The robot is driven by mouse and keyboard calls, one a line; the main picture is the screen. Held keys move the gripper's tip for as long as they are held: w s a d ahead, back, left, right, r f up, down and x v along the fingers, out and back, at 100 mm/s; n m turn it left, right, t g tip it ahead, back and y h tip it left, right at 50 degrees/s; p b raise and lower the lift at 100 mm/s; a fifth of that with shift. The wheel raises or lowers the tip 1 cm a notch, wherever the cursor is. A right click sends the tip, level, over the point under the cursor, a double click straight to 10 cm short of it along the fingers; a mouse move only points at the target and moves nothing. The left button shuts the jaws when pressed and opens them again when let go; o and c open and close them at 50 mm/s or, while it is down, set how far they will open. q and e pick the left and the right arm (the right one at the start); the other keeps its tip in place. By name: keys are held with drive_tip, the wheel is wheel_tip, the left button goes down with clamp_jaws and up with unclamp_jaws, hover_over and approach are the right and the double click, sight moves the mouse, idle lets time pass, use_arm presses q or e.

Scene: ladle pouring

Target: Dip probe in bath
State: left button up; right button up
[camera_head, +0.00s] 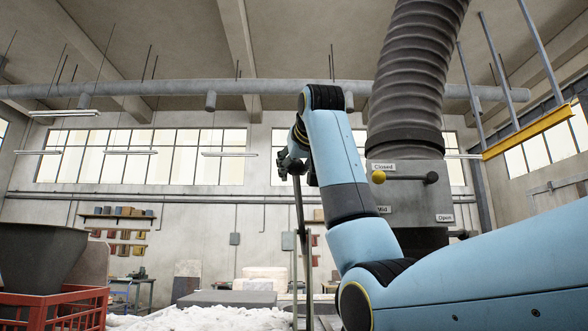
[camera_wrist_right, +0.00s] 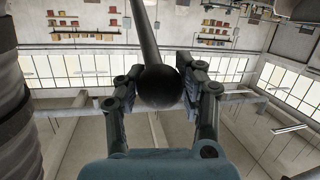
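My right gripper (camera_head: 297,168) is raised in the middle of the head view, with the arm coming in from the right. In the right wrist view its fingers (camera_wrist_right: 160,82) are closed around the dark ball-shaped end of a long thin rod, the probe (camera_wrist_right: 145,35). In the head view the probe (camera_head: 299,220) hangs nearly upright below the gripper. Its lower end runs toward the bottom edge of the picture and I cannot see what is under it. I cannot make out a bath in either view. My left gripper is not in view.
A grey lever box (camera_head: 410,200) marked Closed, Mid and Open sits under a thick ribbed duct (camera_head: 415,70), behind my right arm. A dark tub (camera_head: 40,258) and a red crate (camera_head: 55,305) stand at left. A white lumpy heap (camera_head: 205,320) lies at bottom centre.

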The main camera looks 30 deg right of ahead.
drive_tip(key=o, duration=0.6)
drive_tip(key=shift+s+r, duration=0.3)
drive_tip(key=shift+s, duration=0.05)
drive_tip(key=shift+w+f, duration=0.1)
drive_tip(key=shift+w, duration=0.05)
drive_tip(key=v, duration=1.2)
drive_tip(key=shift+f, duration=0.15)
